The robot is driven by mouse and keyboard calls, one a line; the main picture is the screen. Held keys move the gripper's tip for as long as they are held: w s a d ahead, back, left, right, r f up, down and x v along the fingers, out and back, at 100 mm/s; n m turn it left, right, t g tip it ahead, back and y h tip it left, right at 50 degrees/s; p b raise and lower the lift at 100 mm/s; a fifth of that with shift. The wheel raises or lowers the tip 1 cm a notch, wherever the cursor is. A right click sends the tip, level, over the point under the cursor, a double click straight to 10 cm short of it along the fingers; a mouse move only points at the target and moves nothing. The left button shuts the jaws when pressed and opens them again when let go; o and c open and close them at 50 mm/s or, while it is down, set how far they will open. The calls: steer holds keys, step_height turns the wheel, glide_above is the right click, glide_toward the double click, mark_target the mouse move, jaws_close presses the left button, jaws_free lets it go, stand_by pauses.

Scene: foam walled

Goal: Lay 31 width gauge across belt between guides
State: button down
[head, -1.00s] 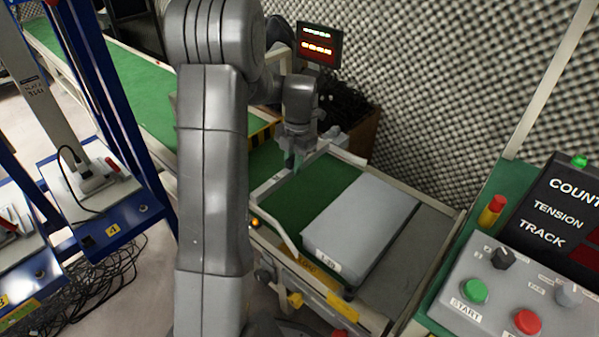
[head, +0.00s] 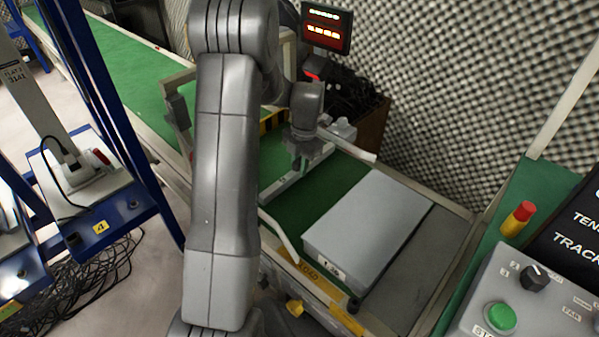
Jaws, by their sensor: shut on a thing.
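My gripper (head: 301,163) is low over the green belt (head: 302,203), shut on a slim grey bar (head: 290,182), which seems to be the width gauge. The bar lies slantwise over the belt, from near the left pale guide rail (head: 281,236) toward the right pale guide rail (head: 347,147). Its marking is not readable. I cannot tell whether the bar touches the belt or the guides. My wrist hides part of the grip.
A control panel (head: 540,290) stands at the right. Blue frames (head: 100,120) stand at the left. A foam wall (head: 450,90) is behind.

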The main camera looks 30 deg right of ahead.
steer(key=shift+f, duration=0.6)
steer(key=shift+f, duration=0.1)
steer(key=c, duration=1.3)
jaws_free()
steer(key=r+p, duration=0.1)
steer(key=r, duration=0.3)
steer(key=d+r+p, duration=0.1)
steer(key=r+p, duration=0.1)
steer(key=r, duration=0.2)
steer(key=r+p, duration=0.1)
steer(key=r, duration=0.3)
steer(key=shift+w+d, duration=0.25)
steer(key=shift+d, duration=0.1)
